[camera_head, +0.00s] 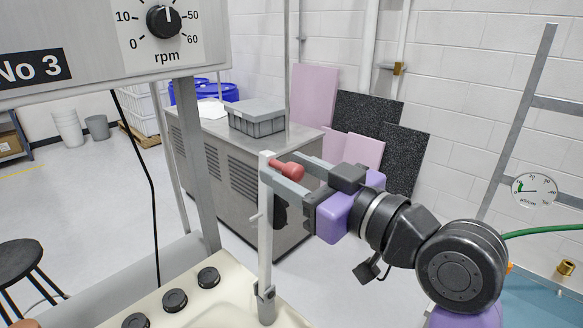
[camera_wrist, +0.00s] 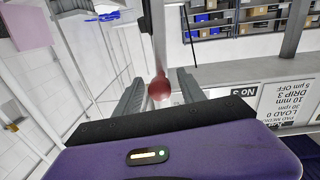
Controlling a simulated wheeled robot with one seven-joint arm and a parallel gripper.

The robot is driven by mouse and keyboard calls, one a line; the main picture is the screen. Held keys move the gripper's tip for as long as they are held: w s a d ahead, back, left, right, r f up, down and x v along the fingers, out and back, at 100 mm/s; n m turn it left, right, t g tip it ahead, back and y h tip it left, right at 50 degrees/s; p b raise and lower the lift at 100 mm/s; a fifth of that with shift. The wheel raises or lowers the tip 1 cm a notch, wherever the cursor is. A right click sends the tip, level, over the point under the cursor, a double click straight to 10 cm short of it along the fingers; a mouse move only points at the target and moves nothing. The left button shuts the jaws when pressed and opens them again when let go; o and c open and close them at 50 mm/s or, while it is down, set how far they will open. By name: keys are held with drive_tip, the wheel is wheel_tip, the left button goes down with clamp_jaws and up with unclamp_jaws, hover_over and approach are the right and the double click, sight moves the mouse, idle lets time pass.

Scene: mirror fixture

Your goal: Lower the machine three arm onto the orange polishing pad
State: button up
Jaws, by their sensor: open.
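The machine three arm (camera_head: 265,230) is a light grey bar standing upright from a hinge on the cream machine top in the head view. A red handle (camera_head: 290,170) sticks out near its upper end. My gripper (camera_head: 284,166) is open, with its fingers on either side of the red handle. In the wrist view, the handle's round red end (camera_wrist: 160,89) lies between the two spread grey fingers of my gripper (camera_wrist: 158,84), with gaps on both sides. I cannot make out the orange polishing pad in either view.
The No 3 panel (camera_head: 100,40) with its rpm dial hangs at the upper left, on a grey post (camera_head: 196,165). Several black knobs (camera_head: 175,300) sit on the cream top. A metal cabinet (camera_head: 240,170) stands behind the arm. A black stool (camera_head: 25,255) is at the left.

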drive_tip(key=shift+c, duration=0.2)
clamp_jaws()
idle(1.2)
